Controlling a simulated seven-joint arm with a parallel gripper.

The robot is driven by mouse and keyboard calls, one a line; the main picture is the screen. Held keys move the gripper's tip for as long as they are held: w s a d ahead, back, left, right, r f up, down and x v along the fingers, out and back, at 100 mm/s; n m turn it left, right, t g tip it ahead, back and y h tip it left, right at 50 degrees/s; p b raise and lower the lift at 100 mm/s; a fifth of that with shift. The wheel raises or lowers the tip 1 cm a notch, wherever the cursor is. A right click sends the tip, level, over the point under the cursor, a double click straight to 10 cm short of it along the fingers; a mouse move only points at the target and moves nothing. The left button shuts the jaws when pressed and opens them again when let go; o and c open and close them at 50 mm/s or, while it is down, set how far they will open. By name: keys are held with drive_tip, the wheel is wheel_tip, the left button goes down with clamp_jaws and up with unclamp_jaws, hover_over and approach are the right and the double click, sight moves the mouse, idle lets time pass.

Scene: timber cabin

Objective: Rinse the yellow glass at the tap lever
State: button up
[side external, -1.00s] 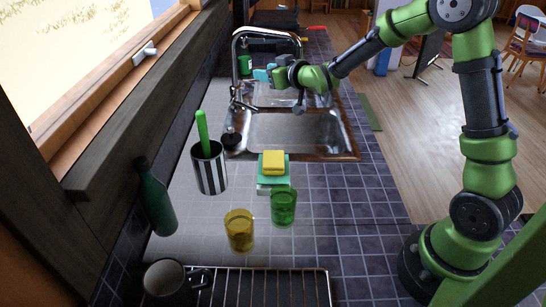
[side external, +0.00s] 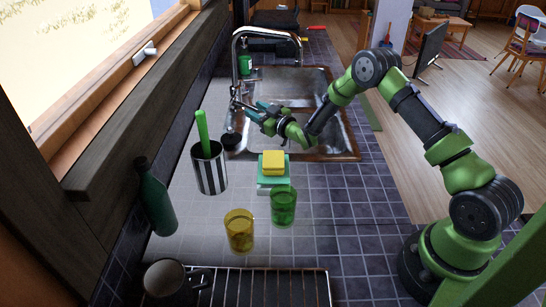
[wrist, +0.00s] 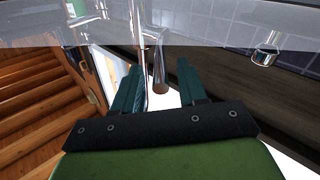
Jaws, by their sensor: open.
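The yellow glass (side external: 239,233) stands upright on the tiled counter, in front of the sink and well away from my gripper. The chrome tap (side external: 234,62) rises at the sink's left edge, its spout arching over the basin; its lever (side external: 236,94) is low on the tap body. My gripper (side external: 252,107) is over the sink's left side, with its teal fingers pointing at the lever. In the wrist view, the open fingers (wrist: 159,75) stand on either side of a chrome rod with a round end (wrist: 160,86). I cannot tell whether they touch it.
A green glass (side external: 284,208) stands right of the yellow one. Behind it are a sponge (side external: 273,162) and a striped cup with a green handle (side external: 209,168). A dark bottle (side external: 154,200), mug (side external: 165,283) and drying rack (side external: 265,287) are nearby. The right counter is clear.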

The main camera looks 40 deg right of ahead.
sight(251, 107)
drive_tip(key=shift+w, duration=1.6)
drive_tip(key=shift+c, duration=0.4)
clamp_jaws()
